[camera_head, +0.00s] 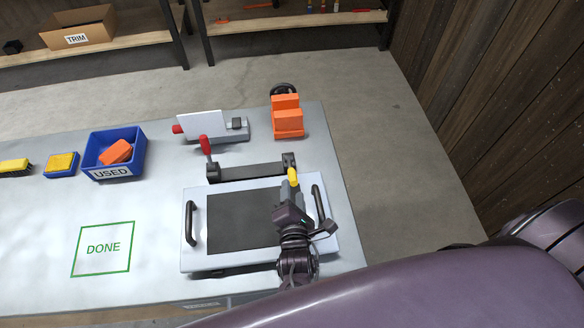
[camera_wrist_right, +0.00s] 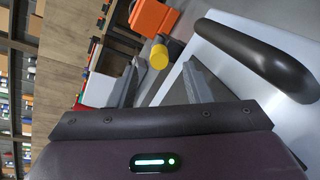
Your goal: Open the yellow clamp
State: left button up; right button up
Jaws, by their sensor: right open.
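The yellow clamp (camera_head: 293,177) shows as a yellow-tipped handle at the right end of the dark bar, by the panel's far right corner. Its yellow end also shows in the right wrist view (camera_wrist_right: 159,56), beyond and between the fingertips. My right gripper (camera_head: 290,193) is open and just on the near side of the yellow handle. In the right wrist view its two grey fingers (camera_wrist_right: 162,72) stand apart with nothing held. The clamp's base is partly hidden by the gripper. My left gripper is not in view.
The white panel (camera_head: 197,262) has a dark centre and two black handles (camera_head: 190,222). A red-handled clamp (camera_head: 206,146) stands at the bar's left end. Behind are a white plate fixture (camera_head: 201,126) and an orange cart-like object (camera_head: 287,118). The green DONE square (camera_head: 103,249) is empty.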

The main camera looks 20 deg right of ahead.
aim_at(293, 184)
jog(key=x, duration=0.4)
jog(key=shift+r, duration=0.15)
jog(key=shift+p+x, duration=0.3)
jog(key=shift+x, duration=1)
jog(key=shift+s, duration=0.1)
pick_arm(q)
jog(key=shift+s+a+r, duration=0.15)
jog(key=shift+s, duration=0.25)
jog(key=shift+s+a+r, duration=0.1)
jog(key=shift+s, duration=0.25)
pick_arm(e)
grip_shut()
